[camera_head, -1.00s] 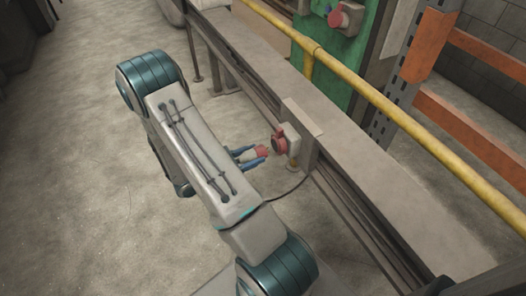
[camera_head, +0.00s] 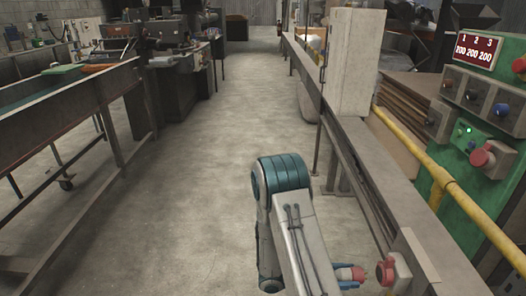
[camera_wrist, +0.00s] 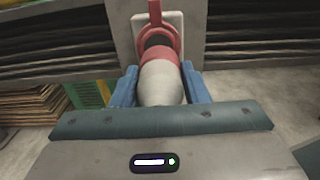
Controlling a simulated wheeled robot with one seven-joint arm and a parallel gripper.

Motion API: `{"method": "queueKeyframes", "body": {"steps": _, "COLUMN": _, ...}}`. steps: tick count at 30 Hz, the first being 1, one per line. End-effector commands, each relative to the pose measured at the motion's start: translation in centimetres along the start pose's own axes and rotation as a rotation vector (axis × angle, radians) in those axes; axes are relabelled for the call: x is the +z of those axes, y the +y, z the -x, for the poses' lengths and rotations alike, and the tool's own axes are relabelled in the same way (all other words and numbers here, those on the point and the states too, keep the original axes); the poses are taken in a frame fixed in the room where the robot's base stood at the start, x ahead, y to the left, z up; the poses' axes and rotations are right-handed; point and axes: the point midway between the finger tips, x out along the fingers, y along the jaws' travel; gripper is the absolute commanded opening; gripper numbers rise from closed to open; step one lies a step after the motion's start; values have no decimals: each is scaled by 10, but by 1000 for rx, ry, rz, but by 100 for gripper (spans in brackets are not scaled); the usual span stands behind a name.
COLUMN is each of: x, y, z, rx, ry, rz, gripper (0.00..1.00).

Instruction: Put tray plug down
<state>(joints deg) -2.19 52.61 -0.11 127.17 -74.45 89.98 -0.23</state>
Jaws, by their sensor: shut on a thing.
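My gripper (camera_head: 345,279) is shut on the plug, with a blue finger on each side of it. The plug (camera_head: 357,273) has a red front end. In the wrist view the plug (camera_wrist: 160,84) shows its pale grey body between the fingers, its red collar pointing away from me. The red socket (camera_head: 385,272) is on a pale box at the rail's side. In the head view a small gap separates it from the plug. In the wrist view the socket (camera_wrist: 157,14) is straight beyond the plug, its dark opening partly hidden by the collar.
A long grey rail (camera_head: 371,178) runs along the right, with a yellow pipe (camera_head: 408,146) beside it. A green control panel (camera_head: 475,130) stands behind the pipe. A long table (camera_head: 85,105) is at the left. The floor aisle (camera_head: 205,170) between is clear.

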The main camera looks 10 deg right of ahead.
Motion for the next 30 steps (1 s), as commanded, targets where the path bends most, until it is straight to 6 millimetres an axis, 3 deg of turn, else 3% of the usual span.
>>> {"method": "queueKeyframes", "body": {"steps": 4, "x": 4, "y": 10, "z": 5, "rx": 66, "ry": -2, "rz": -3, "gripper": 5}}
{"method": "queueKeyframes", "body": {"steps": 8, "x": 13, "y": 34, "z": 21, "rx": 230, "ry": -5, "rz": -8, "gripper": 5}}
{"method": "queueKeyframes", "body": {"steps": 14, "x": 31, "y": 80, "z": 72, "rx": 596, "ry": -9, "rz": -13, "gripper": 5}}
{"method": "queueKeyframes", "body": {"steps": 18, "x": 42, "y": 102, "z": 117, "rx": 844, "ry": -8, "rz": -13, "gripper": 5}}
{"method": "queueKeyframes", "body": {"steps": 24, "x": 52, "y": 114, "z": 174, "rx": 1112, "ry": -4, "rz": -8, "gripper": 5}}
{"method": "queueKeyframes", "body": {"steps": 30, "x": 58, "y": 115, "z": 216, "rx": 1298, "ry": 0, "rz": -2, "gripper": 5}}
